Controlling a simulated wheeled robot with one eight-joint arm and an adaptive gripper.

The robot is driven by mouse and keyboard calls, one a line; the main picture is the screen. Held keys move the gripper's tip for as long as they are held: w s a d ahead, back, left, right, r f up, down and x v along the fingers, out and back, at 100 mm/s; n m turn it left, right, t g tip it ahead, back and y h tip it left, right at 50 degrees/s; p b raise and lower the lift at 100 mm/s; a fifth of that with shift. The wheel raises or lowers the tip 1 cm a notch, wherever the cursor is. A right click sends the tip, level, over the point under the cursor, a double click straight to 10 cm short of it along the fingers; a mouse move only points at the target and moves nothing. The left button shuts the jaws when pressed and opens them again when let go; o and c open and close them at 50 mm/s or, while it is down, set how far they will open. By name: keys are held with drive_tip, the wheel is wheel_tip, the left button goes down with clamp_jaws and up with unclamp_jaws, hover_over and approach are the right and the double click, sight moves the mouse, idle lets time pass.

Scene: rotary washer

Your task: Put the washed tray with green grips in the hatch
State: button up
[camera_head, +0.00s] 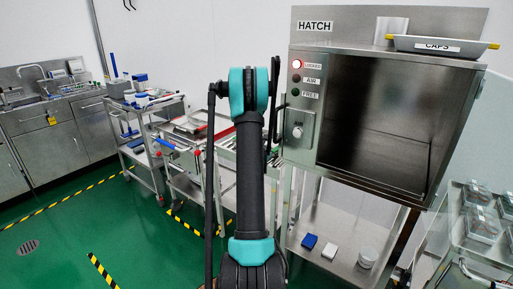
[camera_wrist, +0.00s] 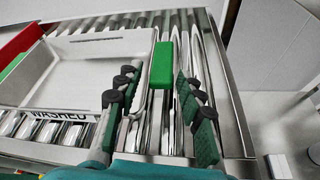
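The washed tray (camera_wrist: 100,50) is a pale grey tray lying on metal rollers in the wrist view. A partly visible "WASHED" label is on its near side. One green grip (camera_wrist: 162,64) is on its right end, and another green piece (camera_wrist: 12,66) shows at its left end. My gripper (camera_wrist: 159,83) is open, its fingers on either side of the right green grip and slightly nearer the camera; I cannot tell whether they touch it. My arm hides the gripper in the head view. The hatch (camera_head: 385,125) stands at the right with its dark chamber exposed; the red lamp by "LOCKED" is lit.
A grey "CAPS" tray (camera_head: 436,46) with yellow grips sits on top of the hatch. Under it, a shelf (camera_head: 330,228) holds a blue block, a white block and a white tub. A cart (camera_head: 145,110) and sink counter are left. A rack (camera_head: 478,225) is at right.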

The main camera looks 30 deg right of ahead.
sight(276, 150)
drive_tip(key=x, duration=0.4)
drive_tip(key=shift+w+d+f, duration=0.1)
drive_tip(key=shift+d+f, duration=0.1)
drive_tip(key=shift+d, duration=0.15)
clamp_jaws()
